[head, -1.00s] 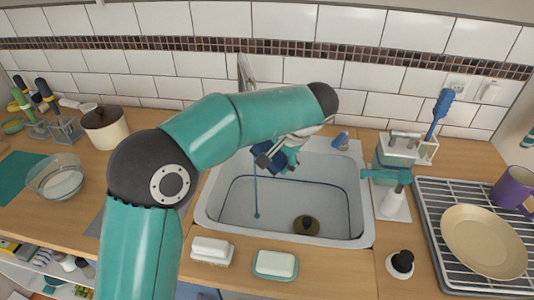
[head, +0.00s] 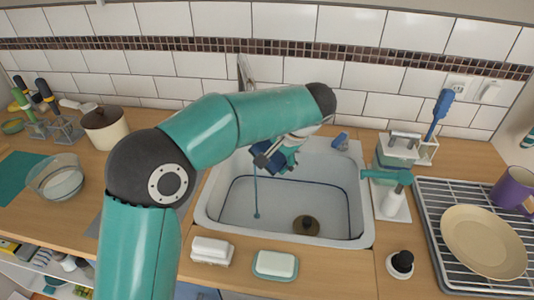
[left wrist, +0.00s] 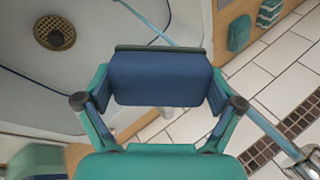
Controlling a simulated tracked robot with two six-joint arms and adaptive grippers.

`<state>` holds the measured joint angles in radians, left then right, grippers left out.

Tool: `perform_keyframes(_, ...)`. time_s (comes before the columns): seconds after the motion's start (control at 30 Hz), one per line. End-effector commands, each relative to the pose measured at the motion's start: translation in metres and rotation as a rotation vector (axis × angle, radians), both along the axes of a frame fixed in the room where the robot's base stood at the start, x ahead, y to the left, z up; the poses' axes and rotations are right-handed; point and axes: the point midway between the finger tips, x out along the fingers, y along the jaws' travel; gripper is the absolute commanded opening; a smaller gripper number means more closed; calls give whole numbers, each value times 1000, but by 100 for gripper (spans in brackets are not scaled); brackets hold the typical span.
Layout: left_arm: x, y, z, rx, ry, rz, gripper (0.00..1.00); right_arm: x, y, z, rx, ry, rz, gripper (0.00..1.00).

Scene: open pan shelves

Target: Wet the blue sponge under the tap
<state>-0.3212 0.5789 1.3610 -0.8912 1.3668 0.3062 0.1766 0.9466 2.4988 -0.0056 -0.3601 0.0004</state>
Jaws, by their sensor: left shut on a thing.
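My left gripper (head: 275,158) is over the back of the white sink (head: 208,212), partly hidden behind my arm. In the left wrist view it is shut on the blue sponge (left wrist: 160,80), which has a dark green layer along its far edge. The sponge (head: 288,158) shows only in part in the head view. A thin blue water stream (head: 256,195) falls beside the gripper to the basin floor. In the left wrist view the stream (left wrist: 143,22) passes at the sponge's far edge; I cannot tell whether they touch. The grey tap (head: 246,70) is mostly hidden by my arm.
The drain (head: 306,225) is in the basin floor. A small blue item (head: 341,140) sits on the back rim. A teal-topped dispenser (head: 392,200) and a drying rack (head: 430,235) stand right.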

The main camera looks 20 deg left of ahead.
Motion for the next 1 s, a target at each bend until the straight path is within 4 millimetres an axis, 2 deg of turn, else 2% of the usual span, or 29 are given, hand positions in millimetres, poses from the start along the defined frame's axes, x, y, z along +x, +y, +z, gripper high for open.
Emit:
perform_keyframes(0.33,0,-3,0,0,0,1,65,0,0,1,0,0,0,40)
perform_keyframes(0.7,-1,8,-1,0,0,1,65,0,0,-1,0,0,0,40)
perform_keyframes(1.0,-2,8,-1,0,0,1,65,0,0,-3,0,0,0,40)
